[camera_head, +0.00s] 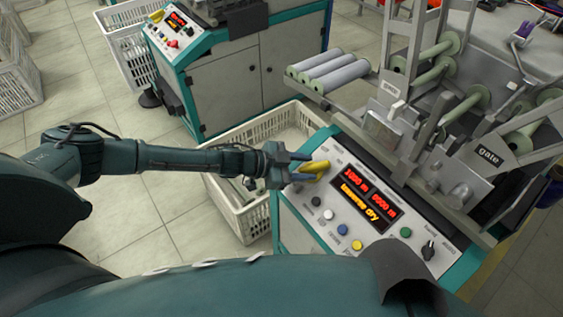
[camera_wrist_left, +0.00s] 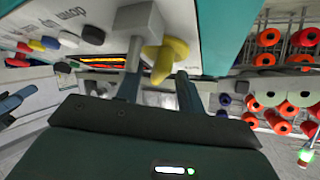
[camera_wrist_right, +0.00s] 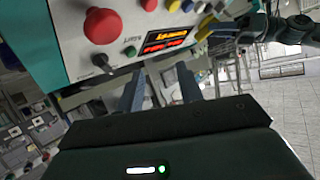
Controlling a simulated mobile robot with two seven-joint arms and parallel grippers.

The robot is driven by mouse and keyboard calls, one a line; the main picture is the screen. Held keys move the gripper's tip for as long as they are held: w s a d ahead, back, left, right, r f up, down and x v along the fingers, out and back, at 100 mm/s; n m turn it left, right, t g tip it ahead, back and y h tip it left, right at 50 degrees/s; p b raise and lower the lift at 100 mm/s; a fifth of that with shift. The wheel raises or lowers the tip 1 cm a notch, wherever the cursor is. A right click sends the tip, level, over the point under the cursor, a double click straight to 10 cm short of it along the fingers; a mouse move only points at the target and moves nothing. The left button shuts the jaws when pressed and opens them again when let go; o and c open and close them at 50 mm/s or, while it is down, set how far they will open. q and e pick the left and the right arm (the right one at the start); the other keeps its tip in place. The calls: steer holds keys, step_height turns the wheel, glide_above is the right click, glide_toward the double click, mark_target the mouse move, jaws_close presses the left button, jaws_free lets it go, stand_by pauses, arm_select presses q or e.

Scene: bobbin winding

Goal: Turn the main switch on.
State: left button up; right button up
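The main switch appears to be the yellow handle (camera_head: 315,168) at the upper left of the winder's sloping control panel (camera_head: 385,243). My left gripper (camera_head: 299,168) is at this handle, coming from the left. In the left wrist view the yellow handle (camera_wrist_left: 170,58) shows at the far end of the gap between the spread fingers (camera_wrist_left: 160,88). I cannot tell whether a finger touches it. My right gripper (camera_wrist_right: 160,90) is open and empty, in front of the panel's other end. It is not clearly visible in the head view.
The panel has a lit display (camera_head: 367,198), coloured buttons such as a yellow one (camera_head: 358,245), and a black knob (camera_head: 428,249). A large red button (camera_wrist_right: 103,25) shows near my right gripper. A white crate (camera_head: 246,222) stands below my left arm. Grey rolls (camera_head: 327,70) lie behind the panel.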

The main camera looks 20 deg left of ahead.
arm_select(q)
steer(key=p+v, duration=0.1)
steer(key=v, duration=1)
steer(key=shift+a, duration=0.15)
steer(key=shift+s+r, duration=0.1)
